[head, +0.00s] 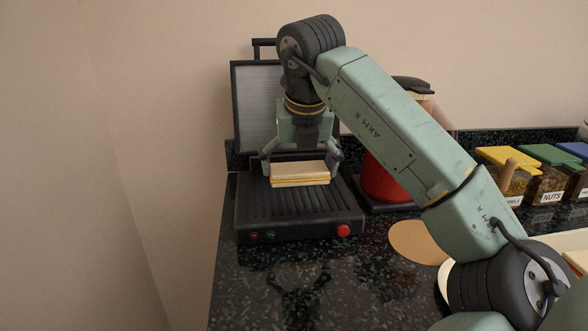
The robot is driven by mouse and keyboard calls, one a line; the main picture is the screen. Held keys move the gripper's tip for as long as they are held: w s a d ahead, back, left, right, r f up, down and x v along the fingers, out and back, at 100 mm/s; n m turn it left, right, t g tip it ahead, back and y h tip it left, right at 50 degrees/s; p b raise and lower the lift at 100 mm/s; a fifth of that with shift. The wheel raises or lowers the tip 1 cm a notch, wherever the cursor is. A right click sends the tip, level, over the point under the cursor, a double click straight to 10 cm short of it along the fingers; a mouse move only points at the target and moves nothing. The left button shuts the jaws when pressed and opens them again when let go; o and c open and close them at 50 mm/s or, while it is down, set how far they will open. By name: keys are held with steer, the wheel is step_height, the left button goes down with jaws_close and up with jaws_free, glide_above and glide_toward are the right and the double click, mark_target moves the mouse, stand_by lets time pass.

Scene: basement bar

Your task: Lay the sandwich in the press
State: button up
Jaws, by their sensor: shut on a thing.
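The sandwich (300,174), two pale bread slices with a yellow layer between, is level between the fingers of my gripper (300,165). My gripper points down and is shut on the sandwich's two sides. The black press (262,213) stands on the counter with its lid (254,100) raised upright at the back. The sandwich is over the rear part of the ribbed lower plate. I cannot tell whether it touches the plate. My gripper and arm hide part of the lid.
A red object (385,180) stands behind my arm, right of the press. A round tan board (417,242) lies on the dark speckled counter (300,290). Lidded jars, one labelled nuts (547,185), stand at the right. The wall is close behind; the counter in front is clear.

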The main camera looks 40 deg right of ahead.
mark_target(294, 193)
steer(key=shift+w+d, duration=0.25)
steer(key=shift+w, duration=0.8)
steer(key=shift+w+f, duration=0.1)
steer(key=shift+f, duration=0.1)
step_height(294, 193, down, 3)
steer(key=shift+p, duration=0.65)
steer(key=shift+f+b, duration=0.35)
steer(key=shift+f, duration=0.1)
steer(key=o, duration=0.9)
steer(key=shift+r, duration=0.1)
steer(key=shift+r+p, duration=0.35)
steer(key=shift+p, duration=0.1)
steer(key=b+v, duration=0.2)
steer(key=v, duration=0.9)
steer(key=shift+r, duration=0.3)
